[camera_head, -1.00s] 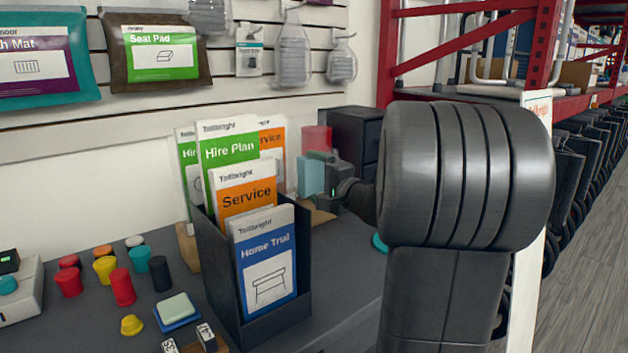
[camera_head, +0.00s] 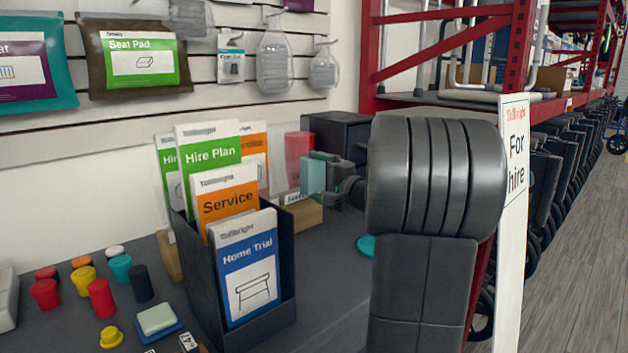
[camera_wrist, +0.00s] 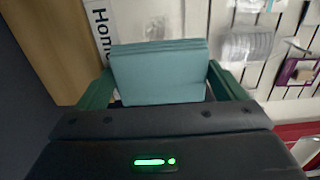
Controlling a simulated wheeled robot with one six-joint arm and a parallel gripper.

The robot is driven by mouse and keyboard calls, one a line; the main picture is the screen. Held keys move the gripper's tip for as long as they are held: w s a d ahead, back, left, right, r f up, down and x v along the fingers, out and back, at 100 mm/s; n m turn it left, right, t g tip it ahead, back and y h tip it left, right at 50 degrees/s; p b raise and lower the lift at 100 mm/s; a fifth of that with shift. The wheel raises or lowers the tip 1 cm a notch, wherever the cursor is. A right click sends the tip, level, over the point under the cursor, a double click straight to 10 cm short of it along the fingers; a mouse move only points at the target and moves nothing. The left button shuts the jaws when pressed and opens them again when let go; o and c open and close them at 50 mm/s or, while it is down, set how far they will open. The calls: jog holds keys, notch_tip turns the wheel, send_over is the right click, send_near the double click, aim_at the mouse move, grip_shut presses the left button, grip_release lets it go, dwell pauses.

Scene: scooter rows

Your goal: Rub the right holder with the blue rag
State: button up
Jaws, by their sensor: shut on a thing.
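The blue rag (camera_head: 313,174) is a folded, layered teal cloth. My gripper (camera_head: 322,178) is shut on it. In the wrist view the rag (camera_wrist: 160,73) sits between the greenish fingers of my gripper (camera_wrist: 160,88). A wooden block with a white "Home" label (camera_head: 301,215) stands on the counter just below the gripper; it seems to be the right holder. Its wood (camera_wrist: 50,40) fills the upper left of the wrist view. The rag appears close to it; I cannot tell whether they touch. Another wooden block (camera_head: 169,256) is mostly hidden behind the leaflet box.
A dark leaflet box (camera_head: 287,300) stands in front on the counter. A red upright thing (camera_head: 297,152) and a black drawer unit (camera_head: 340,138) are behind the gripper. Several coloured plugs (camera_head: 101,297) and a soap-like pad (camera_head: 157,319) lie left. A "For hire" sign (camera_head: 515,170) stands right.

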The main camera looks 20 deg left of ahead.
aim_at(325, 175)
jog(key=w, duration=0.1)
jog(key=w+d, duration=0.1)
jog(key=shift+w+d+b, duration=0.2)
jog(key=shift+w+b, duration=0.1)
jog(key=shift+w, duration=0.05)
jog(key=shift+s+a+b, duration=0.5)
jog(key=shift+s+a, duration=0.05)
jog(key=shift+s, duration=0.3)
jog(key=shift+s+a+b, duration=0.45)
jog(key=shift+s+a, duration=0.1)
jog(key=shift+s, duration=0.3)
jog(key=shift+s+a+b, duration=0.3)
jog(key=shift+s+a, duration=0.2)
jog(key=shift+s, duration=0.35)
jog(key=shift+s+a+b, duration=0.35)
jog(key=shift+s+a, duration=0.1)
jog(key=shift+s, duration=0.45)
jog(key=shift+s+a+b, duration=0.3)
jog(key=shift+s+a, duration=0.2)
jog(key=shift+s, duration=0.35)
jog(key=shift+d, duration=0.1)
jog(key=v, duration=0.6)
jog(key=shift+w+d, duration=0.1)
jog(key=shift+d, duration=0.05)
